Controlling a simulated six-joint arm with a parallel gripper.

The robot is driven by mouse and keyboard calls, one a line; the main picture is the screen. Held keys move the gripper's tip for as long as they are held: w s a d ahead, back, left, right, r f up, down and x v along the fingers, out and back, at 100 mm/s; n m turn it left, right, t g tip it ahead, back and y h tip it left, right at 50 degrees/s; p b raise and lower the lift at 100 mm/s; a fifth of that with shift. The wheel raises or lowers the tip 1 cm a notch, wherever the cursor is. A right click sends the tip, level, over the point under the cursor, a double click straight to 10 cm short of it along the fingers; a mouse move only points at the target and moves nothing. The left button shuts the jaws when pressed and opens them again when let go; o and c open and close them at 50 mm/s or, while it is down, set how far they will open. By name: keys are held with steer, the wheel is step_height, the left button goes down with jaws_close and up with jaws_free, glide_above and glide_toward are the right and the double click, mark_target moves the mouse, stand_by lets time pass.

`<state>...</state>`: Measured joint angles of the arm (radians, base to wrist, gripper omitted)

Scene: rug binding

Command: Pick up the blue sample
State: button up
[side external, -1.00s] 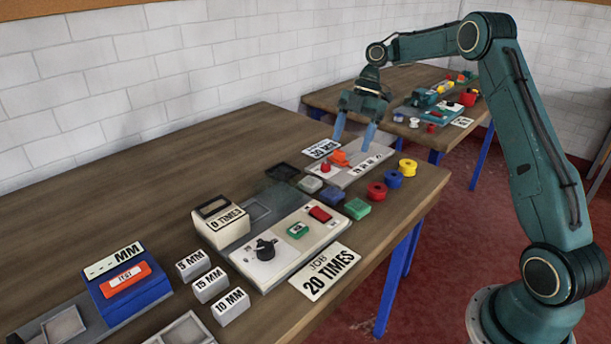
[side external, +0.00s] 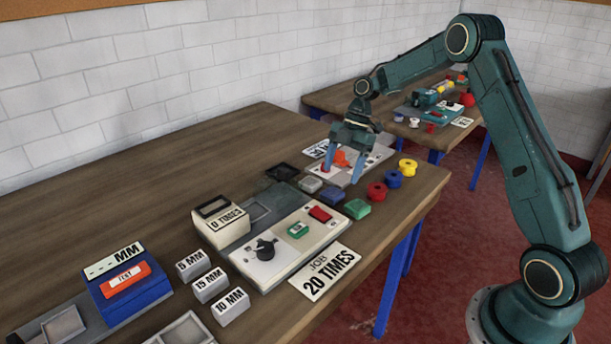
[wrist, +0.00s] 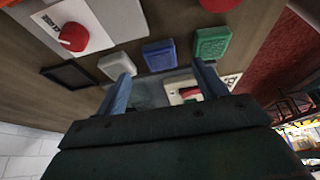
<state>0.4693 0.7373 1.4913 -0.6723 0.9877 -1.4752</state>
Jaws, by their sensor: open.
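The blue sample (side external: 333,196) is a small block lying on the table between a grey sample (side external: 309,184) and a green sample (side external: 357,209). My gripper (side external: 342,172) is open and empty, pointing down, above and a little behind the blue sample in the side view. In the wrist view, the blue sample (wrist: 159,55) shows in line with the gap between the two fingers (wrist: 161,75). The grey sample (wrist: 114,64) is to its left and the green sample (wrist: 212,43) to its right. The fingers appear apart from the blue sample.
Red (side external: 376,191), blue (side external: 393,179) and yellow (side external: 408,166) spools stand near the right table edge. A control panel (side external: 285,250) with a knob lies in front of the samples. A dark tray (side external: 282,172) lies behind the grey sample. The back left of the table is clear.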

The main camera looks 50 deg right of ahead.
mark_target(335, 190)
steer(key=shift+a+f, duration=0.1)
steer(key=shift+f, duration=0.05)
steer(key=shift+x, duration=2.55)
steer(key=c, duration=1.1)
steer(key=shift+o, duration=0.2)
step_height(335, 190, up, 10)
